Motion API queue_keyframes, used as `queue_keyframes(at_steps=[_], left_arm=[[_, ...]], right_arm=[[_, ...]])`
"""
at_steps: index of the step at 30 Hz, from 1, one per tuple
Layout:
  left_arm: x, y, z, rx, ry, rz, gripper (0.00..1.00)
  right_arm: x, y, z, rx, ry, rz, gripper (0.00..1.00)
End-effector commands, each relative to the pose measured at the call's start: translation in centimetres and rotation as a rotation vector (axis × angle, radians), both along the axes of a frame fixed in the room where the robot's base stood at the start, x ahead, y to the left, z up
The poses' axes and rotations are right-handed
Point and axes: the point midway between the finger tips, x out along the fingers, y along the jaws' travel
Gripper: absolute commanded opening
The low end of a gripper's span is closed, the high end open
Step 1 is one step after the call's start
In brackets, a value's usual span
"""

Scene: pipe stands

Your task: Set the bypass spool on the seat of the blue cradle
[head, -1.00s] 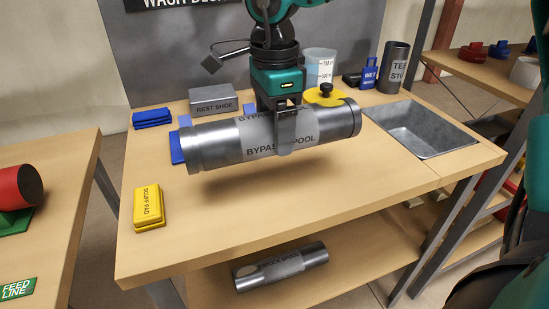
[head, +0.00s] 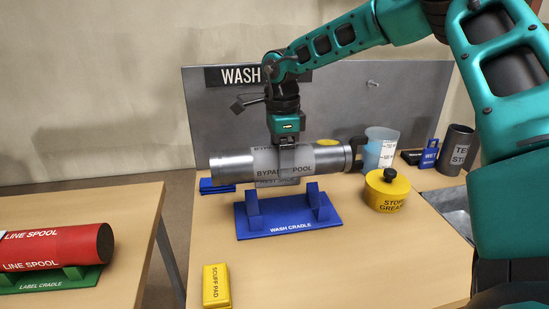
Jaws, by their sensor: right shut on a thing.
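The bypass spool (head: 232,166), a grey metal cylinder with a lettered band, is held level in my right gripper (head: 287,165). The gripper comes down from above and is shut around the middle of the spool. The blue cradle (head: 288,222), marked WASH CRADLE, stands on the table with two upright supports. Its seat is empty. The spool shows above the cradle in the picture, apart from it; how far behind the supports it is, I cannot tell. My left gripper is not in view.
A yellow grease tub (head: 387,192) stands right of the cradle, with a clear jug (head: 380,147) behind it. A yellow scuff pad (head: 216,286) lies front left. A red line spool (head: 60,247) rests in a green cradle on the left table. Bare tabletop lies before the blue cradle.

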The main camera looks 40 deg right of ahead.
Motion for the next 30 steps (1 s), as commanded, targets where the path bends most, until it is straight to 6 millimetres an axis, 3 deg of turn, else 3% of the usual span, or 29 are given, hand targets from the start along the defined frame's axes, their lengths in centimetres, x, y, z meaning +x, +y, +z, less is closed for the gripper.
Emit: queue_keyframes(at_steps=[8, 20, 26, 30], left_arm=[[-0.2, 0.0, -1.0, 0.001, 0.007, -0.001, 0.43], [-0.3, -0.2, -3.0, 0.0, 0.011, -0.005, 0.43], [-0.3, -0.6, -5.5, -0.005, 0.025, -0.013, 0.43], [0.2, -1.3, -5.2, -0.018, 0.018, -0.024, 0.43]], right_arm=[[0.1, 0.0, -1.4, 0.001, -0.005, 0.0, 0.23], [0.0, 0.0, -5.5, 0.0, -0.004, 0.0, 0.23], [0.1, 0.1, -7.7, 0.0, -0.007, 0.001, 0.23], [0.2, 0.0, -8.3, 0.0, -0.007, 0.001, 0.23]])
